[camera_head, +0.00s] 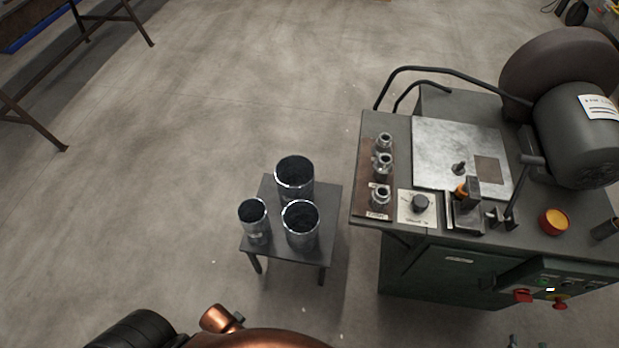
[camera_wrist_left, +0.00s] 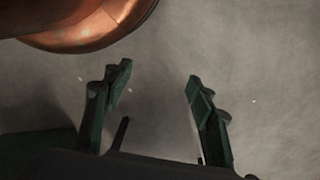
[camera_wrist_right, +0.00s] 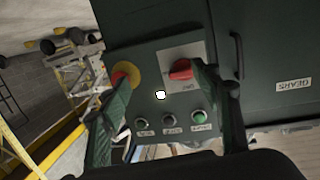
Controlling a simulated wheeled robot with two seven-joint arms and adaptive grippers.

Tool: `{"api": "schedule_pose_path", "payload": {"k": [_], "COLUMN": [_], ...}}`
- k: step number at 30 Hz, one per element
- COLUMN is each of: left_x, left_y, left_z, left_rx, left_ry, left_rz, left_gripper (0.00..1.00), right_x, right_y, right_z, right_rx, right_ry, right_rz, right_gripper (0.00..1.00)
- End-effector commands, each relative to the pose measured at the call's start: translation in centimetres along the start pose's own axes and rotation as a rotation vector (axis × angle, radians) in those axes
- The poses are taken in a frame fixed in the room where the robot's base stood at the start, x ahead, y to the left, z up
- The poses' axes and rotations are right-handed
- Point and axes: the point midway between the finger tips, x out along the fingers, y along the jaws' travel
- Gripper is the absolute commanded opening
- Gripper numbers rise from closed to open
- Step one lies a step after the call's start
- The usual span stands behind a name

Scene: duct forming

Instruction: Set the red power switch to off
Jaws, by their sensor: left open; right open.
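The red power switch (camera_wrist_right: 181,70) sits on a pale square plate on the machine's dark control panel. In the head view the switch (camera_head: 523,296) is on the panel at the machine's front right. Its plate lettering is too small to read surely. My right gripper (camera_wrist_right: 163,80) is open and faces the panel, with the switch near its right finger; no contact is clear. In the head view only its fingertips (camera_head: 528,343) show at the bottom edge. My left gripper (camera_wrist_left: 158,75) is open and empty above bare floor.
A red emergency button (camera_wrist_right: 122,78) on a yellow ring is left of the switch in the right wrist view. Small push buttons (camera_wrist_right: 198,117) line the panel below. A small table (camera_head: 270,243) carries three metal ducts. Open floor lies left of it.

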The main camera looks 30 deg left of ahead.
Motion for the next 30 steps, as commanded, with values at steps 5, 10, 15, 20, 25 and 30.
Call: {"api": "schedule_pose_path", "payload": {"k": [5,10,15,20,25,30], "left_x": [-1.5,-2.6,-2.3,-0.4,1.2,1.9], "left_y": [0.1,0.5,1.1,2.0,2.9,3.4], "left_z": [0.4,0.4,-0.5,-2.0,-3.5,-4.3], "left_rx": [-0.009,-0.011,-0.005,0.004,0.009,0.01], "left_ry": [-0.025,-0.026,0.009,0.07,0.131,0.165], "left_rz": [0.007,0.011,0.028,0.055,0.08,0.093], "left_gripper": [0.52,0.52,0.52,0.52,0.52,0.52], "right_x": [2.5,3.5,5.5,7.8,9.7,10.7], "right_y": [-1.3,-2.0,-2.3,-2.6,-2.9,-3.0], "right_z": [-2.1,-3.7,-4.1,-4.2,-4.5,-4.7], "right_rx": [-0.002,-0.001,-0.002,-0.001,-0.001,-0.002], "right_ry": [0.089,0.123,0.126,0.124,0.123,0.123], "right_rz": [-0.106,-0.143,-0.146,-0.144,-0.144,-0.143], "right_gripper": [0.58,0.58,0.58,0.58,0.58,0.58]}}
